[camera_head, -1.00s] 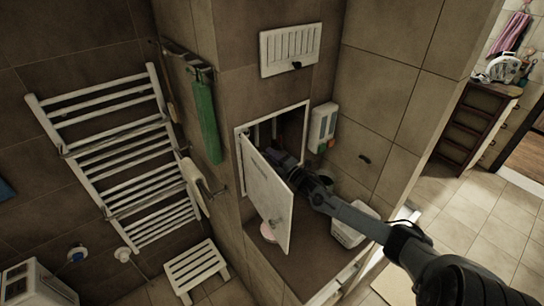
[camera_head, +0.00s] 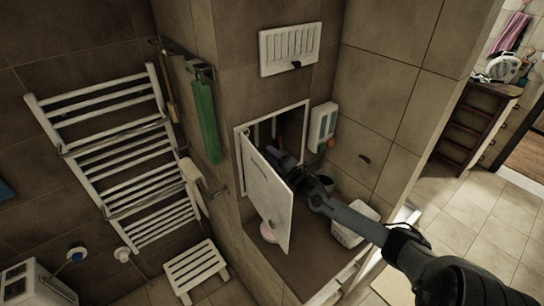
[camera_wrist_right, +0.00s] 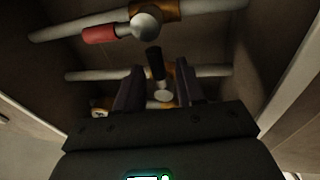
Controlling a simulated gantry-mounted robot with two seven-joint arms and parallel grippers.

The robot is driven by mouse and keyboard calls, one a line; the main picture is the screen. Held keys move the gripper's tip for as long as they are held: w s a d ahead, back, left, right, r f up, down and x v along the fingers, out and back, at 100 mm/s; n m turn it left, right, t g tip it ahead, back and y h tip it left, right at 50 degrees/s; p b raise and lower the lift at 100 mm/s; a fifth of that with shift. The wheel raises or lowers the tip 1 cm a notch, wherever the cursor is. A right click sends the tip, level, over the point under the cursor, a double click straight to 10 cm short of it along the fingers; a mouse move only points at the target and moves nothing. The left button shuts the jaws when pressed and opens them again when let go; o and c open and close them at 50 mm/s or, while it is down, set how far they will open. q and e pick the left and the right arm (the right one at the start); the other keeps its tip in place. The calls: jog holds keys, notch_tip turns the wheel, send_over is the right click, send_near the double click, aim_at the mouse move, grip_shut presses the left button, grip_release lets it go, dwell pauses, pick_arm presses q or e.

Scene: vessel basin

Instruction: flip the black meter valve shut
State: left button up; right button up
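The black meter valve handle (camera_wrist_right: 154,63) stands up from a white pipe inside the wall cabinet, above a pale round valve hub (camera_wrist_right: 163,95). My right gripper (camera_wrist_right: 160,72) is open, with one dark finger on each side of the handle in the right wrist view; I cannot tell whether either touches it. In the head view my right gripper (camera_head: 284,160) reaches into the cabinet opening behind the open white door (camera_head: 266,196). The valve is hidden there. My left gripper is not in view.
A second pipe with a red valve handle (camera_wrist_right: 100,34) runs across the upper part of the right wrist view. The cabinet walls close in on both sides. In the head view, a white dispenser (camera_head: 323,125) hangs right of the opening, and a white basket (camera_head: 354,224) stands below my arm.

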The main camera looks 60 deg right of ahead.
jog(key=shift+s+a+f, duration=0.15)
jog(key=shift+s, duration=0.35)
jog(key=v, duration=0.9)
jog(key=shift+s+b, duration=0.4)
